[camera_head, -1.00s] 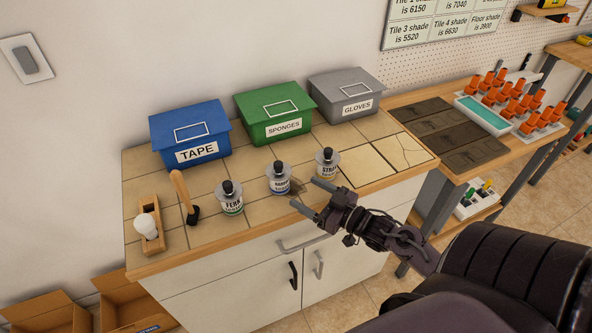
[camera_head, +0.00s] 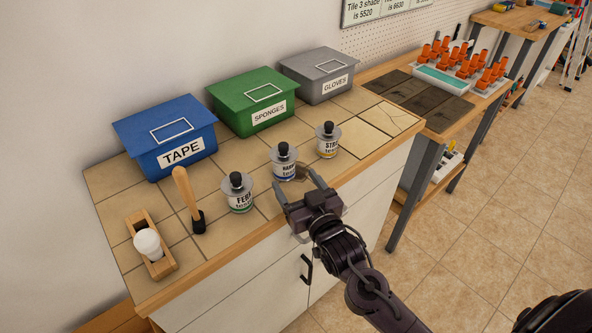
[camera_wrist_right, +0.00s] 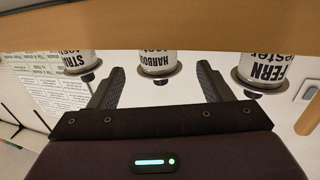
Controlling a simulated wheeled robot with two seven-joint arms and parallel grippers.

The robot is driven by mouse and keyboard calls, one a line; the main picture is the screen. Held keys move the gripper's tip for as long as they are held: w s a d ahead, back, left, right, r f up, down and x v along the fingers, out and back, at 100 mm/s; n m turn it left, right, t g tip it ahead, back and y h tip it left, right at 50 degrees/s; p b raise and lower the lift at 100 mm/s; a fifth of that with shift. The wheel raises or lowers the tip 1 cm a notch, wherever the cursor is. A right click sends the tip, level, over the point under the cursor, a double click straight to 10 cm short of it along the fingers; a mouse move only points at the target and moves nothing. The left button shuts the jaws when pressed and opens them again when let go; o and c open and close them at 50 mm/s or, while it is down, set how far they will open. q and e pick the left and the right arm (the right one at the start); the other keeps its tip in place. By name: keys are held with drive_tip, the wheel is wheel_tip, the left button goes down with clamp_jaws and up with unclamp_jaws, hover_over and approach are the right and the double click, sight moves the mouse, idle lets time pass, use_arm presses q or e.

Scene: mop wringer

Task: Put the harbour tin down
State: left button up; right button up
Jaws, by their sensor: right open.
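The harbour tin (camera_head: 284,163) stands upright on the tiled counter, between two similar tins. It has a white label, a blue band and a black knob on top. In the right wrist view the harbour tin (camera_wrist_right: 157,62) is in the middle, beyond the fingertips. My right gripper (camera_head: 297,188) is open and empty, just in front of the tin at the counter's front edge. The wrist view shows the gripper (camera_wrist_right: 160,82) with its fingers spread and nothing between them. My left gripper is not in view.
The fern tin (camera_head: 238,194) stands left of the harbour tin, the tin marked STR (camera_head: 327,140) right of it. Behind are blue TAPE (camera_head: 168,138), green SPONGES (camera_head: 252,103) and grey GLOVES (camera_head: 320,75) bins. A wooden-handled tool (camera_head: 186,195) and a wooden holder (camera_head: 150,245) stand left.

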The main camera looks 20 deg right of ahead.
sight(288, 166)
drive_tip(key=w, duration=0.3)
drive_tip(key=shift+d+r+p, duration=0.1)
drive_tip(key=shift+r+p, duration=0.1)
drive_tip(key=shift+p, duration=0.15)
drive_tip(key=w, duration=0.2)
drive_tip(key=w+p, duration=0.1)
drive_tip(key=shift+w+a+r, duration=0.2)
drive_tip(key=shift+w+a, duration=0.05)
drive_tip(key=shift+w+f, duration=0.15)
drive_tip(key=shift+w, duration=0.35)
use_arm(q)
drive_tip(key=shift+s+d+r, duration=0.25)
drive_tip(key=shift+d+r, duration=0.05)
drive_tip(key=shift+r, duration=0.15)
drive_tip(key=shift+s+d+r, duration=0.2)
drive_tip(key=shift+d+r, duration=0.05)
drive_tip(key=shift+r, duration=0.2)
use_arm(e)
drive_tip(key=c, duration=1.2)
